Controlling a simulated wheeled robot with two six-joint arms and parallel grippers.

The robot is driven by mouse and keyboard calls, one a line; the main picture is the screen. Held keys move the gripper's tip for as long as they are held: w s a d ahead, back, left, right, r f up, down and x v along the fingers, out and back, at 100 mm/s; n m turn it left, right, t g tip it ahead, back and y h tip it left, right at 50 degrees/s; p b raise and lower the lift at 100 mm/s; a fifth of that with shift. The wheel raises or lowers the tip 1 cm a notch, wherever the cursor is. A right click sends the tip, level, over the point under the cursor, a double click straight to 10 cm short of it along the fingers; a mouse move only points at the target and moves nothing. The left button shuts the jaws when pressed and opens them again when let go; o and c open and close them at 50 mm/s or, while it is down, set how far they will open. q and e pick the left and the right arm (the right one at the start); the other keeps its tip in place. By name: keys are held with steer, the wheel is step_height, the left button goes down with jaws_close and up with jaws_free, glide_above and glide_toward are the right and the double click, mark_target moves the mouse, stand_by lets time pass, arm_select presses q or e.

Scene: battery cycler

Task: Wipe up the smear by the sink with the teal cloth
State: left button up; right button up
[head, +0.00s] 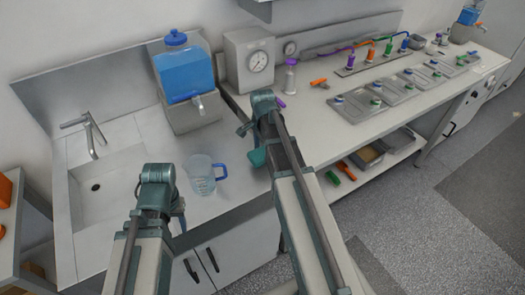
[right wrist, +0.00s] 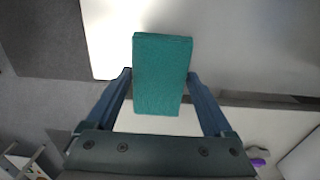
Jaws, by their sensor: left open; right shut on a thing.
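The teal cloth (right wrist: 162,75) is a folded block held between the two fingers of my right gripper (right wrist: 160,82). In the head view the cloth (head: 257,158) shows as a small teal patch beside the right arm, above the counter's right part. Whether it touches the counter I cannot tell. My left gripper (head: 179,217) is open and empty over the counter's front edge, right of the sink (head: 100,190). I cannot make out the smear in either view; my left arm covers part of the counter by the sink.
A clear measuring jug with a blue handle (head: 201,178) stands on the counter between my two arms. A blue water dispenser (head: 184,75) stands behind it on a grey base. A tap (head: 90,130) rises behind the sink. A bench with battery trays (head: 360,103) lies to the right.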

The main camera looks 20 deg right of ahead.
steer(key=shift+r+p, duration=0.8)
steer(key=shift+r, duration=0.4)
step_height(320, 180, up, 3)
steer(key=p, duration=0.3)
